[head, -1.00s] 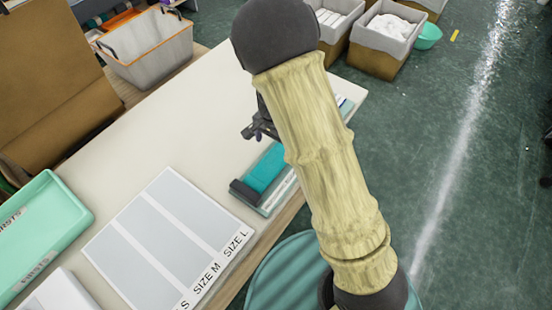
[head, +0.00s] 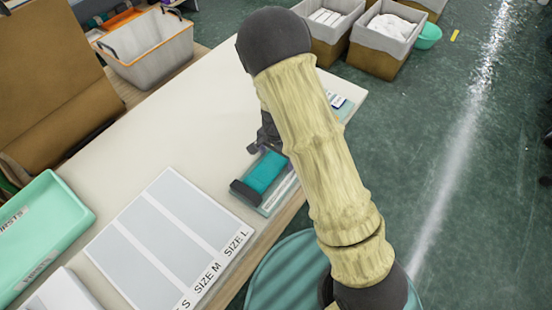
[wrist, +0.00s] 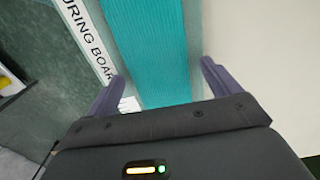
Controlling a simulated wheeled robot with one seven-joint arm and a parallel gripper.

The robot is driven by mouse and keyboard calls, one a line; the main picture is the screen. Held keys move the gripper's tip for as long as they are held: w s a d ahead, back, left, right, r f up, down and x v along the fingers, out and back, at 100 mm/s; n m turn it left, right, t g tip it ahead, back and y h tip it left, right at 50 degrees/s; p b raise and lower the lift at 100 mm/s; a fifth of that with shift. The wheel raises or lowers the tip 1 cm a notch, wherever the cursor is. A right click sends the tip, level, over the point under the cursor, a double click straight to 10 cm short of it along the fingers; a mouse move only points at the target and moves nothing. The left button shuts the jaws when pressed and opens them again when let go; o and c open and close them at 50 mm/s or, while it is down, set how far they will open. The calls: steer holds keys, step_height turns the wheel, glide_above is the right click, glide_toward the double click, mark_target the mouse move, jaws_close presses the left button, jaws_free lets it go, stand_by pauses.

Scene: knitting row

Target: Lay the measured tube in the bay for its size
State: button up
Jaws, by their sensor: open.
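A teal knitted tube (head: 264,172) lies flat on the measuring board (head: 280,193) near the table's front edge. My gripper (head: 257,147) is at the tube's far end, partly hidden by my arm. In the wrist view my gripper (wrist: 160,82) is open, with one finger on each side of the teal tube (wrist: 148,50). I cannot tell whether the fingers touch it. A white panel with three grey bays (head: 165,240), marked S, M and L, lies left of the board. The bays look empty.
A mint tray (head: 75,212) marked FIRSTS and a white box (head: 62,292) are at the left. The white table (head: 180,130) is clear behind the bays. A grey bin (head: 150,60) stands beyond it, and more bins (head: 382,40) stand on the floor.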

mark_target(277, 158)
steer(key=shift+c, duration=0.4)
steer(key=c, duration=1)
steer(key=shift+r, duration=0.1)
steer(key=shift+c, duration=0.2)
step_height(277, 158, up, 10)
